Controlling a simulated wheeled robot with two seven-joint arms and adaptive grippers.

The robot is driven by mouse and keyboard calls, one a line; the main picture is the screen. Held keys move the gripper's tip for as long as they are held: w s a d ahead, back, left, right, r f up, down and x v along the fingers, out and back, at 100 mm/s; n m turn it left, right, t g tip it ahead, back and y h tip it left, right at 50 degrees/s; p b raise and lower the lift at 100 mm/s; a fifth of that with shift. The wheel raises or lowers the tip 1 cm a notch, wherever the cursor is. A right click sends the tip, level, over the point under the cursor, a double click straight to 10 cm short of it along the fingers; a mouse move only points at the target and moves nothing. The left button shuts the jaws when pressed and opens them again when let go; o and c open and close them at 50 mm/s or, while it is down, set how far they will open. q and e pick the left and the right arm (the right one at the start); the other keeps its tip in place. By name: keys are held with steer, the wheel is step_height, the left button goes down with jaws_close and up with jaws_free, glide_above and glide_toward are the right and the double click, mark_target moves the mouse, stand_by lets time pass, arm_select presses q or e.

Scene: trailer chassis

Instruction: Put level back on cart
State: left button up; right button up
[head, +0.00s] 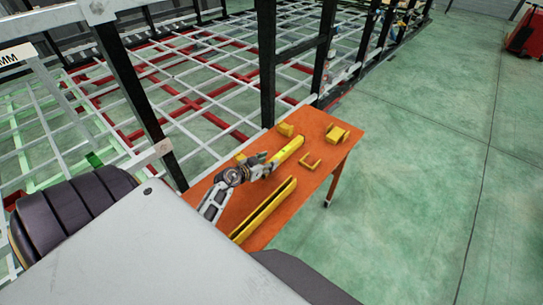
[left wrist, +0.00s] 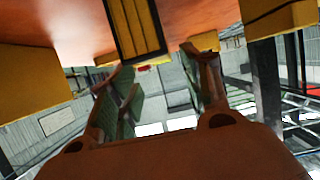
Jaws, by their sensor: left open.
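A short yellow bar (head: 289,151), which looks like the level, lies at a slant over the orange cart top (head: 309,126). My left gripper (head: 266,165) is at its near end, low over the cart. In the left wrist view my left gripper (left wrist: 162,72) has its two fingers spread, with a yellow and black piece (left wrist: 138,28) beyond and between the tips. The fingers look apart from it, but I cannot tell the exact gap. My right gripper is not in view.
A long yellow channel (head: 264,210) lies on the cart's near side. Small yellow pieces (head: 338,134), (head: 311,162) and (head: 285,129) sit around the far end. A black post (head: 266,65) of the trailer frame stands beside the cart. Green floor (head: 420,180) is clear on the right.

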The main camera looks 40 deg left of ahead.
arm_select(q)
steer(key=shift+v, duration=3.55)
steer(key=shift+r, duration=0.1)
steer(key=shift+a, duration=0.1)
